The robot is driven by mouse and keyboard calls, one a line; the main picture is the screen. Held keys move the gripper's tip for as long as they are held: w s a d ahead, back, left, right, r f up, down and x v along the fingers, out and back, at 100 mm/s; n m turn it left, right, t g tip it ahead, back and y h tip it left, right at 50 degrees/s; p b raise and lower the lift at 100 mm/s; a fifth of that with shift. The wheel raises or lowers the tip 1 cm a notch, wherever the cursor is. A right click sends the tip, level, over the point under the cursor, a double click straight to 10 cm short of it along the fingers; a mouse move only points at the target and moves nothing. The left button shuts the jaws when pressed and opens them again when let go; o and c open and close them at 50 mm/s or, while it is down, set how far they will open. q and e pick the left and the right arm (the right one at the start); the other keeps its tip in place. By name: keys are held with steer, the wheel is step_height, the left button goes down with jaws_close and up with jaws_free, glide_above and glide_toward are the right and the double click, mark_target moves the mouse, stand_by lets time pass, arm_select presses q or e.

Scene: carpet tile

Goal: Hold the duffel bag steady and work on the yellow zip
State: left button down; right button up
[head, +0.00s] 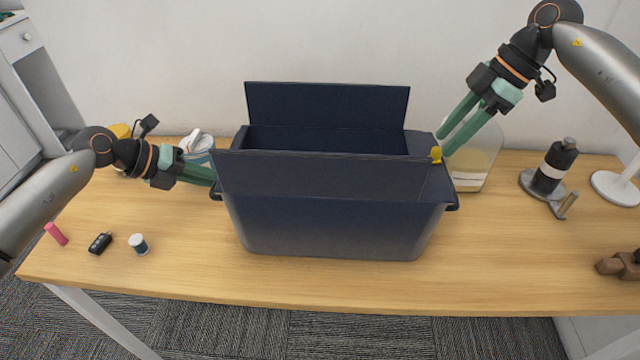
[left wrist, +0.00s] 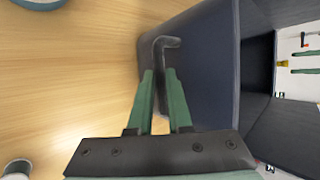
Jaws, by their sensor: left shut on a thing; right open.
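The dark navy duffel bag (head: 325,220) stands upright on the table with its top open and its two long flaps raised. The yellow zip pull (head: 437,155) is at the bag's right end, on the top edge. My left gripper (head: 212,178) is shut on the dark end handle (left wrist: 163,45) at the bag's left end; the handle shows between its fingers in the left wrist view. My right gripper (head: 442,144) is open, pointing down and left, with its fingertips right by the yellow pull. Whether they touch it I cannot tell.
A clear container (head: 473,170) stands close behind the bag's right end. A pink stick (head: 55,233), a car key (head: 100,242) and a small jar (head: 138,244) lie at the front left. The table front (head: 500,280) is bare.

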steer(key=shift+x, duration=1.25)
jaws_close()
